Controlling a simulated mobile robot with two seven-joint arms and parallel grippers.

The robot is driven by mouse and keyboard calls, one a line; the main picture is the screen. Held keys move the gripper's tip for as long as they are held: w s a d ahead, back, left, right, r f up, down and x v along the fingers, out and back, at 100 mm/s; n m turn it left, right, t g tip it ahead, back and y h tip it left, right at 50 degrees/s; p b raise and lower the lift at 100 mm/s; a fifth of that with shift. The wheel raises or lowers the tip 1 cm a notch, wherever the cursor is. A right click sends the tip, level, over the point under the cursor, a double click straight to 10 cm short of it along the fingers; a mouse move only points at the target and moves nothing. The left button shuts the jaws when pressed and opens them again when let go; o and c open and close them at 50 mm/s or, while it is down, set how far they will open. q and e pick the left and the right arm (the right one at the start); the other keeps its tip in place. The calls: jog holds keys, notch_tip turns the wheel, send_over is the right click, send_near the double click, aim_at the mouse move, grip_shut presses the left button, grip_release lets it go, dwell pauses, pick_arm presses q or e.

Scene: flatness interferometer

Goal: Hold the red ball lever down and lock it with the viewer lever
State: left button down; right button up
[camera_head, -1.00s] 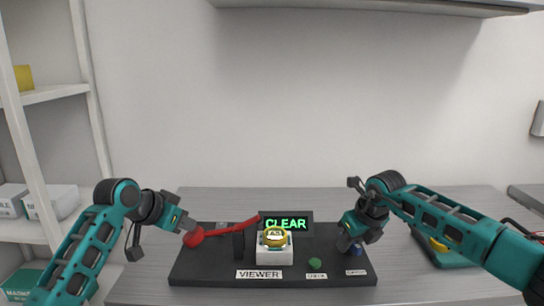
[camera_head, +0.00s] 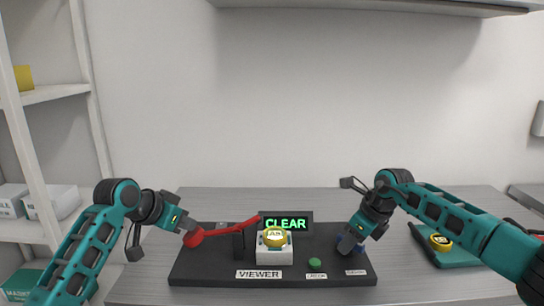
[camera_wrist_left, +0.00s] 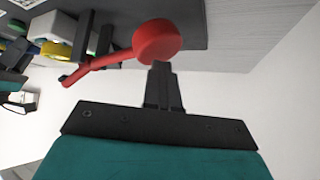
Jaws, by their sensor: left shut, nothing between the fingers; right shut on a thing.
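The red ball lever (camera_head: 194,237) stands at the left of the black console, its red arm rising right to the dark post. My left gripper (camera_head: 188,232) is shut and empty, its tips at the ball. In the left wrist view the shut fingers (camera_wrist_left: 161,72) reach the edge of the red ball (camera_wrist_left: 157,40); I cannot tell whether they press on it. My right gripper (camera_head: 349,238) is shut on a blue knob (camera_head: 345,245) at the console's right end, mostly hidden by the fingers. Which control is the viewer lever is unclear; the VIEWER label (camera_head: 259,274) is at front centre.
The black console (camera_head: 215,270) carries a green CLEAR display (camera_head: 286,224), a white block (camera_head: 274,256) with a yellow disc (camera_head: 275,237), and a green button (camera_head: 314,263). A teal pad with a yellow disc (camera_head: 440,241) lies to the right. Shelves (camera_head: 45,95) stand at left.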

jog(key=shift+a, duration=0.15)
jog(key=shift+n+g+y, duration=0.5)
jog(key=shift+n+g, duration=0.3)
jog(key=shift+n, duration=1.6)
jog(key=o, duration=0.6)
jog(key=shift+r, duration=2.8)
